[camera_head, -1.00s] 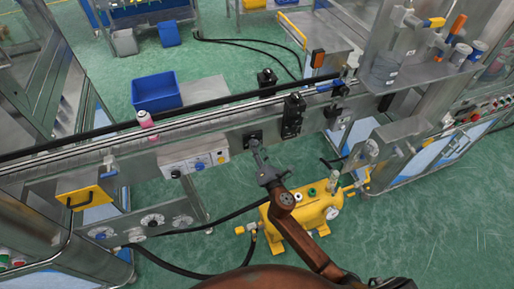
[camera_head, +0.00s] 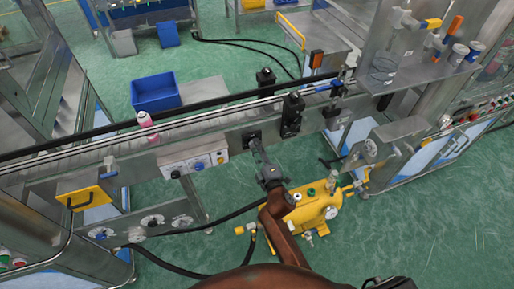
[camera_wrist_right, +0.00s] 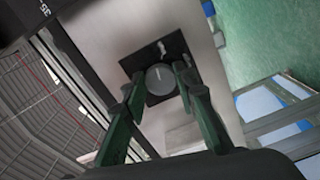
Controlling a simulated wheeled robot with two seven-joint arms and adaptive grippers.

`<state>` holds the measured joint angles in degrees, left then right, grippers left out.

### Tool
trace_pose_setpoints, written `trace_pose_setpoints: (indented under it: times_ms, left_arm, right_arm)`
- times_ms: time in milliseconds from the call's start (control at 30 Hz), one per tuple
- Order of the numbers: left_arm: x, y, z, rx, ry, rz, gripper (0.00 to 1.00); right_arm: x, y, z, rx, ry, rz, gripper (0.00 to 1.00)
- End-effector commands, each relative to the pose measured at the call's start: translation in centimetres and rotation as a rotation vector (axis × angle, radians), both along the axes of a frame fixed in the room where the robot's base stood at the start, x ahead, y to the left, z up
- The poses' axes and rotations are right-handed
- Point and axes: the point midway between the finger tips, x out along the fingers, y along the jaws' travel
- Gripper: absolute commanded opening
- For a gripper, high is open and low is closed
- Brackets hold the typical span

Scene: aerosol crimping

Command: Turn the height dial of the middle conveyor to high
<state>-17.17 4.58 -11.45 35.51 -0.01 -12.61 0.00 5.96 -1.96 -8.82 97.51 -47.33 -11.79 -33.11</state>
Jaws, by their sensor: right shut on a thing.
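The middle conveyor (camera_head: 235,117) runs across the head view, with a dark height dial on a black square plate (camera_head: 253,137) on its front side. In the right wrist view the round grey dial (camera_wrist_right: 160,79) sits on its black plate (camera_wrist_right: 133,63). My right gripper (camera_head: 257,148) reaches up to the dial. In the right wrist view its two green-sided fingers (camera_wrist_right: 158,92) lie on either side of the dial, shut on it. The dial's marking is too small to read. My left gripper is not in view.
A control panel (camera_head: 194,164) with knobs is left of the dial, and a black block (camera_head: 292,115) is right of it. A pink-capped can (camera_head: 145,119) stands on the belt. A yellow pump unit (camera_head: 313,209) stands on the floor below.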

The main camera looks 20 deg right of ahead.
Motion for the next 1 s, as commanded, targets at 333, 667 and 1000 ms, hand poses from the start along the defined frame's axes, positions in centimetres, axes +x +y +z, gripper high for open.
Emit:
trace_pose_setpoints:
  times_ms: [333, 667, 1000]
  left_arm:
    - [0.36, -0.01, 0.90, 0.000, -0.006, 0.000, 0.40]
    - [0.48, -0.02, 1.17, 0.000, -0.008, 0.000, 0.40]
    - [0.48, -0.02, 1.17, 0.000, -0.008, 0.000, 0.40]
  right_arm:
    - [-0.03, 0.04, -0.04, 0.225, 0.009, -0.001, 0.02]
    - [-0.02, 0.03, -0.20, 0.308, 0.013, 0.000, 0.02]
    - [-0.03, 0.03, -0.24, 0.314, 0.013, 0.000, 0.02]
